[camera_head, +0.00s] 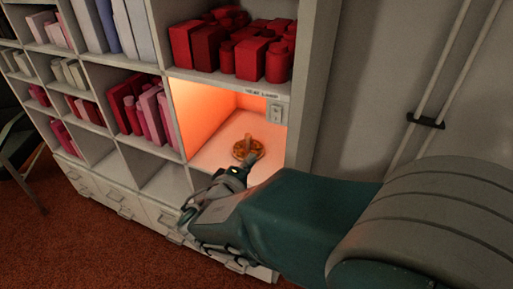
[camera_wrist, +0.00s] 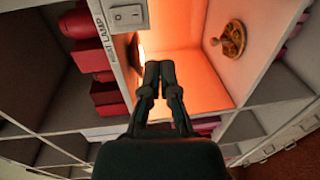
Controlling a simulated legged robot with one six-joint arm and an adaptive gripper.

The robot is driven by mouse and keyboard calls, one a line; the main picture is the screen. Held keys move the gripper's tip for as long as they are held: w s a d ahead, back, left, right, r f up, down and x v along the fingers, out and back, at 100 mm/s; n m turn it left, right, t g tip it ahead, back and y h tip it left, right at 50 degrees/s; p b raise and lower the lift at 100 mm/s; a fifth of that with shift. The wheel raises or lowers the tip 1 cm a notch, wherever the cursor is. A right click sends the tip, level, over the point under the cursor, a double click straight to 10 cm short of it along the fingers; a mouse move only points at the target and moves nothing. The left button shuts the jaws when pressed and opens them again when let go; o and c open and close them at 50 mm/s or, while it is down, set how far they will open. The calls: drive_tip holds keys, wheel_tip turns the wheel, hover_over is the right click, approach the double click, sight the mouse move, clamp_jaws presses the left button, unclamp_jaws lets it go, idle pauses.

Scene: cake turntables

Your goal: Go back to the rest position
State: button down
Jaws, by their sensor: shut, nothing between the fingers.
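My gripper (camera_wrist: 160,70) is shut and empty, its two fingertips together in the wrist view. In the head view my gripper (camera_head: 240,172) reaches to the front of a lit shelf compartment (camera_head: 208,160). A small round orange-brown disc (camera_head: 241,154) with an upright piece on it sits on the compartment floor, just beyond the gripper. The disc also shows at the upper right of the wrist view (camera_wrist: 234,40), apart from the fingers. My gripper and arm hide part of the compartment's front edge in the head view.
A switch (camera_head: 275,112) sits on the compartment's right upper edge, beside a lamp label; the switch also shows in the wrist view (camera_wrist: 127,14). Red boxes (camera_head: 240,55) fill the shelf above. Books (camera_head: 145,105) stand to the left. Drawers (camera_head: 120,200) lie below. Pipes (camera_head: 430,80) run up the right wall.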

drive_tip(key=shift+s, duration=0.5)
drive_tip(key=shift+a+f, duration=0.1)
drive_tip(key=s+d+m+g+h, duration=0.1)
drive_tip(key=s+d+m+g, duration=0.25)
drive_tip(key=d, duration=0.55)
drive_tip(key=s+d+m+g+h, duration=0.25)
drive_tip(key=d+m+g, duration=0.2)
drive_tip(key=d, duration=0.45)
drive_tip(key=s+d+r+m+g+y, duration=0.1)
drive_tip(key=s+m+g+y, duration=0.1)
drive_tip(key=s+m+y, duration=0.4)
drive_tip(key=s+y, duration=0.3)
drive_tip(key=s, duration=0.1)
drive_tip(key=shift+s+d+r, duration=0.3)
drive_tip(key=shift+d+r, duration=0.05)
drive_tip(key=shift+d, duration=0.05)
